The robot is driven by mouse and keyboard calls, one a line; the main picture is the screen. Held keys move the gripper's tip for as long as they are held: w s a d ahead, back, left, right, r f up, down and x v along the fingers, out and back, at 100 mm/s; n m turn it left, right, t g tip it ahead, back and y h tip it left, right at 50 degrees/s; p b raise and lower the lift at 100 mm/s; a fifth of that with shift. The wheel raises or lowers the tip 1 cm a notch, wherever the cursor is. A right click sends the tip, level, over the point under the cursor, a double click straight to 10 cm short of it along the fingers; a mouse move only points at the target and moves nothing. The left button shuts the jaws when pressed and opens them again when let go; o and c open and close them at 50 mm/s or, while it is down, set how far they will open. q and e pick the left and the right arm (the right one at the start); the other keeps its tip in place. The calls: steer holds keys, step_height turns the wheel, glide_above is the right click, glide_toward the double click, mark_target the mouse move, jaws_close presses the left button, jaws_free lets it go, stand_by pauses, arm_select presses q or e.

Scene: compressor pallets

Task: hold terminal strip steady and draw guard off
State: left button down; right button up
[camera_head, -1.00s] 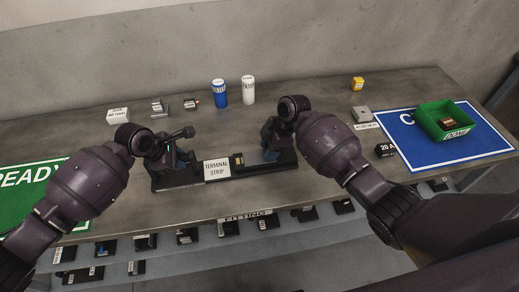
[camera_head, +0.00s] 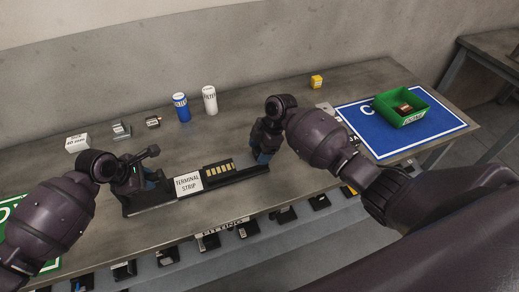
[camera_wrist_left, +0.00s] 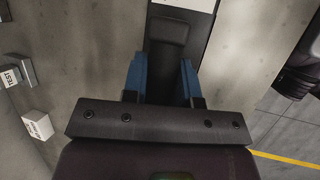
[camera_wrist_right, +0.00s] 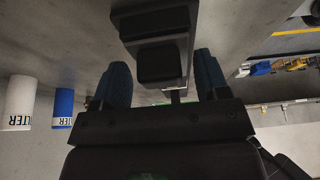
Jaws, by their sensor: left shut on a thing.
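The black terminal strip (camera_head: 150,204) lies on the bench with its white label (camera_head: 188,183) facing me. A row of brass contacts (camera_head: 219,169) shows bare right of the label. My left gripper (camera_head: 143,178) is at the strip's left end. In the left wrist view its blue fingers (camera_wrist_left: 161,82) are shut on a dark block of the strip. My right gripper (camera_head: 262,155) is over the strip's right end. In the right wrist view its fingers (camera_wrist_right: 163,78) stand apart, either side of a dark block (camera_wrist_right: 155,62) with gaps. I cannot tell clearly where the guard ends.
Blue (camera_head: 181,107) and white (camera_head: 210,100) filter cans stand behind the strip. A white box (camera_head: 77,142) and small parts sit at back left. A green bin (camera_head: 403,107) stands on the blue mat (camera_head: 360,135) at right. Parts line the shelf below the front edge.

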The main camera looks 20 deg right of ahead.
arm_select(q)
steer(key=shift+s+a+f, duration=0.2)
steer(key=shift+f, duration=0.15)
arm_select(e)
steer(key=v, duration=1.2)
stand_by(0.5)
arm_select(q)
steer(key=c, duration=1.2)
jaws_free()
steer(key=shift+w, duration=0.1)
steer(key=o, duration=0.4)
steer(key=shift+w+a+r, duration=0.1)
steer(key=shift+r, duration=0.1)
